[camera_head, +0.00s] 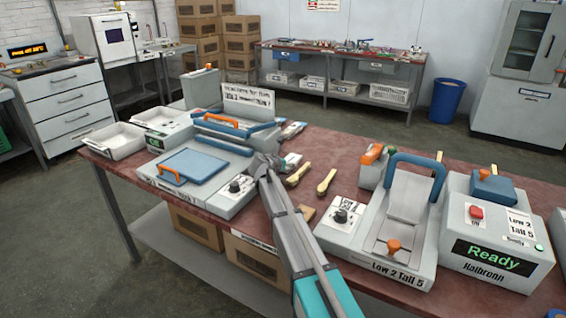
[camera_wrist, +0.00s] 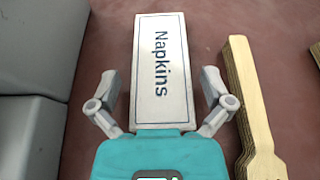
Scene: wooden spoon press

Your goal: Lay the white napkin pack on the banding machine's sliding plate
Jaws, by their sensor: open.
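The white napkin pack (camera_wrist: 162,60), lettered "Napkins" inside a blue border, lies flat on the brown tabletop. In the wrist view my gripper (camera_wrist: 160,84) is open, with one finger on each side of the pack and a gap to each. In the head view my gripper (camera_head: 268,164) is low over the table and hides most of the pack; a white edge (camera_head: 292,160) shows beside it. A grey machine (camera_head: 389,240) with a blue handle and an orange-knobbed plate stands at right, by a box reading "Ready". I cannot tell for certain which part is the sliding plate.
Wooden spoon bundles (camera_head: 326,182) lie right of the gripper; one bundle (camera_wrist: 250,105) is close beside the pack. A grey machine (camera_head: 222,198) with a blue plate (camera_head: 195,165) stands at left, its side close by. White trays (camera_head: 112,141) sit at the table's far left.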

